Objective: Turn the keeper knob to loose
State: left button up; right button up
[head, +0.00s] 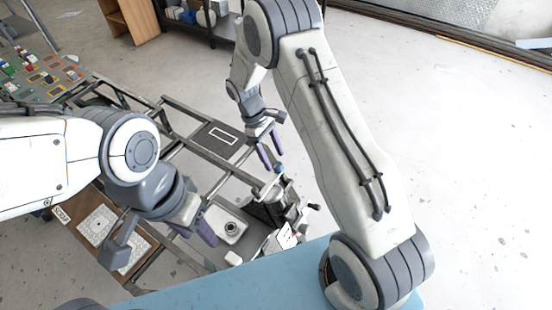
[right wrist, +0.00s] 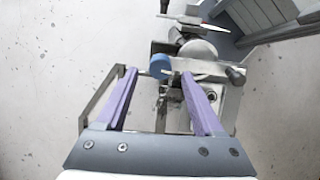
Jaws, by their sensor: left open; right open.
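A round blue knob (right wrist: 160,66) sits on a metal fixture (right wrist: 205,102) in the right wrist view. It also shows small in the head view (head: 279,168). I cannot tell for sure that it is the keeper knob; a dark knob (right wrist: 236,75) sits to its right. My right gripper (right wrist: 159,73) is open, and the blue knob appears between its purple fingertips in that view; contact cannot be judged. In the head view the right gripper (head: 274,161) is just above and left of the knob. My left gripper (head: 196,232) is open and empty, lower left.
A metal frame (head: 180,152) carries a dark plate with a white rectangle (head: 222,136) and a light tray with a round part (head: 231,229). A board of small coloured parts (head: 42,77) is at far left. Open floor lies right.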

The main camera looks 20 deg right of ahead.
aim_at(277, 165)
jog(key=shift+p+x, duration=0.3)
jog(key=shift+x, duration=1.25)
grip_shut()
jog(key=shift+r+n, duration=0.1)
jog(key=shift+n, duration=0.3)
jog(key=n, duration=0.4)
jog(key=shift+n+p, duration=0.3)
jog(key=n, duration=0.4)
jog(key=shift+n+p, duration=0.3)
jog(key=n+p, duration=0.1)
jog(key=n, duration=0.4)
jog(key=shift+r, duration=0.1)
jog(key=shift+n+p, duration=0.3)
jog(key=shift+n, duration=2.2)
